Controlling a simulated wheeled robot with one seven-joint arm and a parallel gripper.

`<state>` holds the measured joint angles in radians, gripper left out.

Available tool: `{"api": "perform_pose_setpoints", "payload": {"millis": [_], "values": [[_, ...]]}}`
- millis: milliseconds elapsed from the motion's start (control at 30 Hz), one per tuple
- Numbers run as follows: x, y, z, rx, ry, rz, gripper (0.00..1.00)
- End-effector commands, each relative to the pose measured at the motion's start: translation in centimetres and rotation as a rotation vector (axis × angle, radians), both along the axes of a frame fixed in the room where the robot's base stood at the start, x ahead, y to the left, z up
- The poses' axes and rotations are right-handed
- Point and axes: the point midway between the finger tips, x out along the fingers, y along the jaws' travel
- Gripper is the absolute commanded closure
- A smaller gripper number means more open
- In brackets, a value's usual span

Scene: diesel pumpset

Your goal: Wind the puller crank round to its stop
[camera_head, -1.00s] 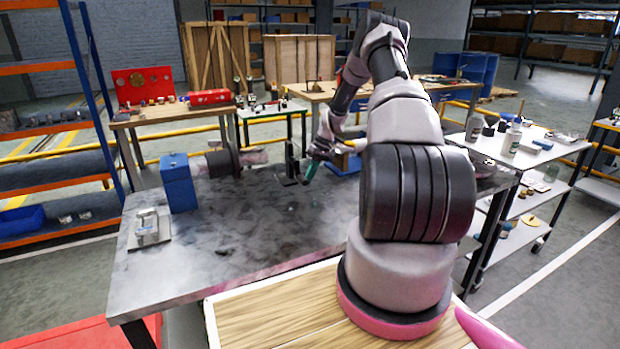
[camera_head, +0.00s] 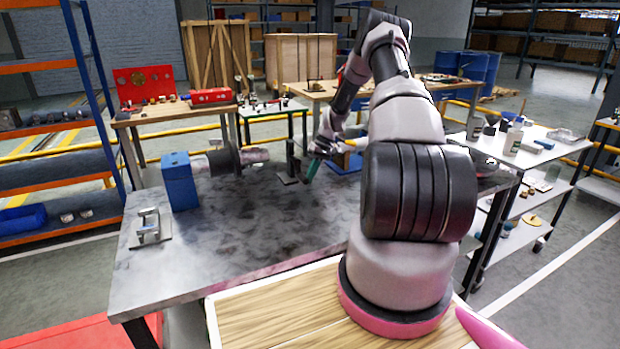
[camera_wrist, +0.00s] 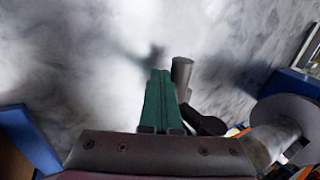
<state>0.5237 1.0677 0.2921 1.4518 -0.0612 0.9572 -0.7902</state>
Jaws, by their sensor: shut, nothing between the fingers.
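My gripper (camera_head: 313,169) hangs over the back of the grey bench with its green fingers shut and nothing between them. In the wrist view the closed fingers (camera_wrist: 160,95) point at the marbled bench top. A grey cylindrical handle (camera_wrist: 182,74), which looks like the crank's grip, stands just right of the fingers; whether they touch it I cannot tell. A dark arm (camera_wrist: 205,122) below it is partly hidden behind my gripper. In the head view a dark upright part (camera_head: 292,157) stands just left of my fingers; the crank itself is too small to make out clearly.
A blue block (camera_head: 179,182) with a dark drum (camera_head: 223,161) and a shaft stands on the bench (camera_head: 250,225) at left. A metal bracket (camera_head: 150,228) sits at the front left. The middle of the bench is clear. A white cart (camera_head: 510,150) stands right.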

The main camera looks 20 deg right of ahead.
Motion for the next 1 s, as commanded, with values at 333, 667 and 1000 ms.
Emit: {"api": "perform_pose_setpoints", "payload": {"millis": [333,667,1000], "values": [[0.1,-0.2,0.5,-0.001,-0.002,0.000,1.00],[0.2,-2.7,5.9,-0.002,-0.003,0.000,1.00],[-0.1,-4.5,9.4,0.013,0.001,-0.004,1.00]]}}
